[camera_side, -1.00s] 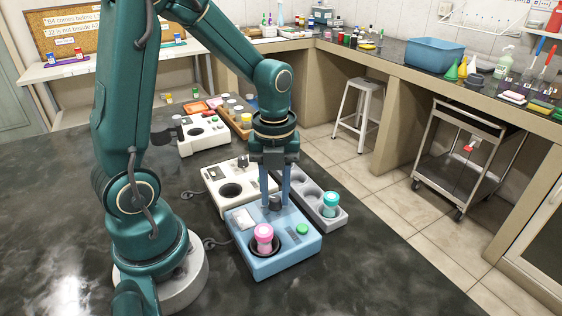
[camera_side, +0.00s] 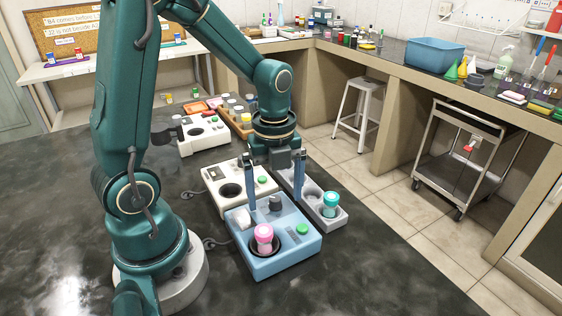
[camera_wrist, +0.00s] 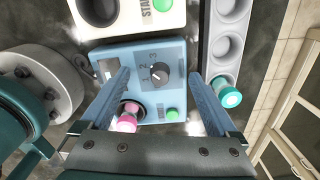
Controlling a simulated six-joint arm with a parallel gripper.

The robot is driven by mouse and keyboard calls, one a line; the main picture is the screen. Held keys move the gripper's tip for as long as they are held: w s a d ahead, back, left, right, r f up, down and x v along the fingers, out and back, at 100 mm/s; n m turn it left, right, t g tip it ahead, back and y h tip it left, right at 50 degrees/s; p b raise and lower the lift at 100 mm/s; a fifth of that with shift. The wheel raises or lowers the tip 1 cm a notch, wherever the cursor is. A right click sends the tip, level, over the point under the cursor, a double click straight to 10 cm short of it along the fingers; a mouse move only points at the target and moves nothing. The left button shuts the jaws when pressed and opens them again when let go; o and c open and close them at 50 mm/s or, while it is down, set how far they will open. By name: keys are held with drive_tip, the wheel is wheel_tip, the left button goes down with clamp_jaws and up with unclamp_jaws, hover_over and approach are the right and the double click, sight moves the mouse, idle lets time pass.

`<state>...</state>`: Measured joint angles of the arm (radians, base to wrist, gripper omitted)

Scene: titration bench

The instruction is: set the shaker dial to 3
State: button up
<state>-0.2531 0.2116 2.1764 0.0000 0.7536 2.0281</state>
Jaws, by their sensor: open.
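The blue shaker (camera_side: 262,262) stands on the dark bench with a pink-capped vial (camera_side: 264,233) in its round well. Its dark dial (camera_side: 275,202) is near the back of its top; the dial also shows in the wrist view (camera_wrist: 158,73), with the numbers 1, 2 and 3 printed around its left and upper side. A small pale mark shows on the dial, but which number it points at is not clear. My gripper (camera_side: 275,198) is open and empty above the dial, with one finger on each side of it and apart from it.
A white device (camera_side: 215,178) stands just behind the shaker. A grey rack (camera_side: 318,212) with a teal-capped vial (camera_side: 330,200) lies close on the right. A green button (camera_side: 302,229) is on the shaker's right. Bare bench lies in front.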

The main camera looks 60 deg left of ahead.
drive_tip(key=n, duration=1.4)
clamp_jaws()
drive_tip(key=m, duration=0.5)
drive_tip(key=shift+m, duration=0.3)
unclamp_jaws()
